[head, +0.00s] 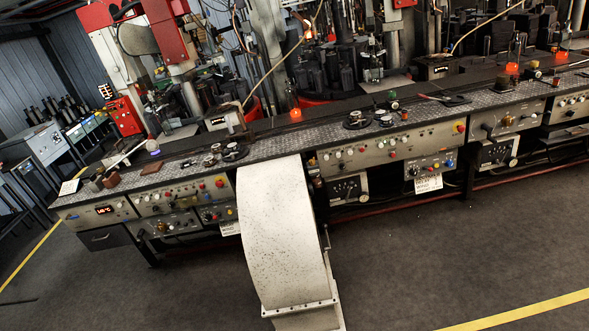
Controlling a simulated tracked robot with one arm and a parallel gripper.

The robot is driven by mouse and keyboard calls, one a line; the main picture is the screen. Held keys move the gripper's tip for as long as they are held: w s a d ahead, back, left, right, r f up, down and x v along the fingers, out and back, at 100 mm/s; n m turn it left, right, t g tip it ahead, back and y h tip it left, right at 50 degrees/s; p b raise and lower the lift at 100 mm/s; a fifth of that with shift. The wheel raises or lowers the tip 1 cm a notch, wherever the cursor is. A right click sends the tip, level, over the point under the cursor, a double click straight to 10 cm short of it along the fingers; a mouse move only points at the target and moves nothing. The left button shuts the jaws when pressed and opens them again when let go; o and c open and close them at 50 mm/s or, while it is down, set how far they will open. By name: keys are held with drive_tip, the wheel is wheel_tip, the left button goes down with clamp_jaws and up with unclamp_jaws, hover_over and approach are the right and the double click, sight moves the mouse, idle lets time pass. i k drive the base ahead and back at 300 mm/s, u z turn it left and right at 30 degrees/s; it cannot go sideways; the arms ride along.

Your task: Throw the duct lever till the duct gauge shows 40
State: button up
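A white, speckled, curved duct-like piece (280,230) stands in front of the bench, with a bolted flange at its lower end near the bottom edge. A thin rod (327,240) shows along its right side; I cannot tell whether it is a lever. No gauge marked as the duct gauge can be made out. Black dial panels under the bench (348,189) and further right (497,153) are too small to read. My gripper is not in view.
A long bench (390,145) with control panels crosses the view. A red digital display (104,210) is at its left end. Red-and-white machines (125,60) stand behind. The dark floor (430,250) at lower right is clear, with a yellow line (520,311).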

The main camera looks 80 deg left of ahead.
sight(325, 226)
drive_tip(key=u, duration=2.15)
drive_tip(key=i, duration=1)
drive_tip(key=k, duration=0.6)
drive_tip(key=z, duration=0.4)
drive_tip(key=i, duration=1.85)
drive_tip(key=u, duration=0.55)
